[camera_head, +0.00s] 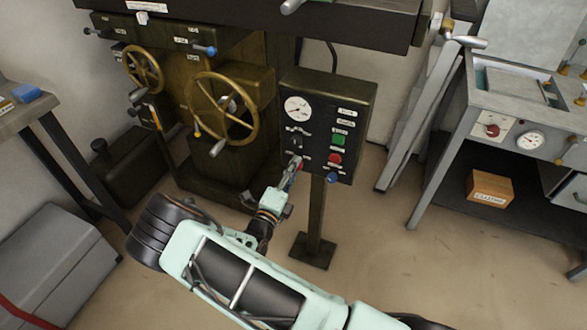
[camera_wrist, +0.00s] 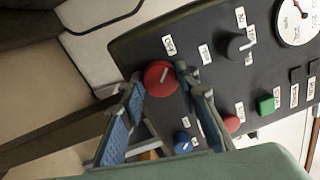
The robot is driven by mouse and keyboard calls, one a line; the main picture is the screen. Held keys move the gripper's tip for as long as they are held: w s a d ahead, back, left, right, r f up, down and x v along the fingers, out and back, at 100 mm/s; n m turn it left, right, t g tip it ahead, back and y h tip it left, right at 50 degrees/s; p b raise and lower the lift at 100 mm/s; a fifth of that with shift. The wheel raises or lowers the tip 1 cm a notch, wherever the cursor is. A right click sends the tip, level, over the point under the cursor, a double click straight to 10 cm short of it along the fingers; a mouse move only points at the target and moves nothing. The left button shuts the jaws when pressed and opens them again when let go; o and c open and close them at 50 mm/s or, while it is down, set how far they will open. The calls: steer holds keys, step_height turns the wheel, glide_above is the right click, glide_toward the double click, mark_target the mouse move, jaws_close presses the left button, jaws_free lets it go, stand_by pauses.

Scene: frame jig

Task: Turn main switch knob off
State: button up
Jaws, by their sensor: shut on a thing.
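The dark control panel (camera_head: 355,110) stands on a post in the head view. In the head view my gripper (camera_head: 295,168) covers most of the knob at the panel's lower left.
A black knob (camera_wrist: 238,46), green button (camera_wrist: 266,104), red button (camera_wrist: 232,123) and blue knob (camera_wrist: 183,138) are close on the panel. A gauge (camera_head: 297,108) is above. A brass handwheel (camera_head: 222,108) stands left of the panel, and a grey workbench (camera_head: 490,97) right.

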steer(key=o, duration=1.2)
steer(key=shift+c, duration=0.2)
steer(key=shift+s, duration=0.15)
steer(key=v, duration=1.1)
steer(key=shift+s+a, duration=0.15)
steer(key=shift+s, duration=0.25)
